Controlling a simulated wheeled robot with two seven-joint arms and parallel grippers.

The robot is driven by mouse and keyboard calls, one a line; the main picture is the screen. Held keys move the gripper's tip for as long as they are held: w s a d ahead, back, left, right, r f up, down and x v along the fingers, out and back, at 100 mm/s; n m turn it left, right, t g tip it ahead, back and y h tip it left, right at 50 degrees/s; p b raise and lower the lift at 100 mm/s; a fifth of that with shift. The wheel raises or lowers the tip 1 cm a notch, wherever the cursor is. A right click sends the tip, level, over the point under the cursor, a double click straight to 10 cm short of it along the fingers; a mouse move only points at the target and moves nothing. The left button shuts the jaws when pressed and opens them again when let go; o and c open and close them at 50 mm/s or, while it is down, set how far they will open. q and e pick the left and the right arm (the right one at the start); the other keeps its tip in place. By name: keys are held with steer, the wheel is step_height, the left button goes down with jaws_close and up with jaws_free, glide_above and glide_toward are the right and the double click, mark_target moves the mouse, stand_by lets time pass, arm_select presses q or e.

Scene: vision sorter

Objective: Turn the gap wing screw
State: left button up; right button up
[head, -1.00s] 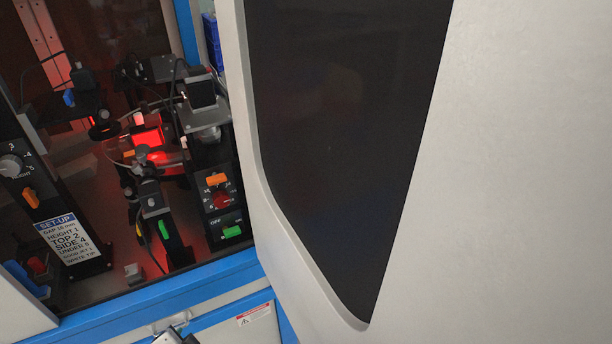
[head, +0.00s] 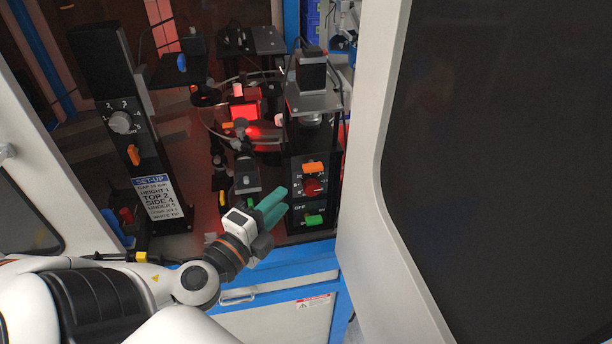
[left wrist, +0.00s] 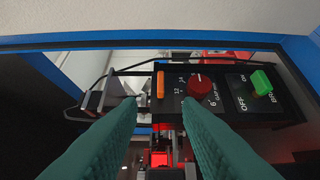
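The gap wing screw appears to be the orange wing (head: 314,168) on the black right-hand post, above a red dial knob (head: 313,187). In the left wrist view the orange wing (left wrist: 160,84) is beside the red knob (left wrist: 199,86), whose scale reads GAP mm. My left gripper (head: 283,202) has teal fingers and is in front of the cabinet opening, just left of that post. In the left wrist view its fingers (left wrist: 159,104) are apart with nothing between them, and the orange wing is beyond them, not touched. My right gripper is not in view.
A green OFF switch (head: 314,220) is below the red knob. A left post has a white dial (head: 121,122), another orange wing (head: 133,155) and a SET-UP label (head: 158,199). A blue sill (head: 290,264) edges the opening. A large pale door (head: 372,190) closes off the right.

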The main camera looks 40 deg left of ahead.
mark_target(309, 172)
arm_select(q)
steer(key=w+b, duration=0.1)
steer(key=w, duration=0.2)
steer(key=w+b, duration=0.2)
steer(key=w, duration=0.1)
steer(key=w+a+b, duration=0.1)
steer(key=w, duration=0.2)
steer(key=shift+w+b, duration=0.1)
steer(key=shift+b, duration=0.3)
steer(key=shift+w+d, duration=0.1)
steer(key=shift+w, duration=0.5)
steer(key=shift+f, duration=0.1)
steer(key=shift+c, duration=0.5)
jaws_close()
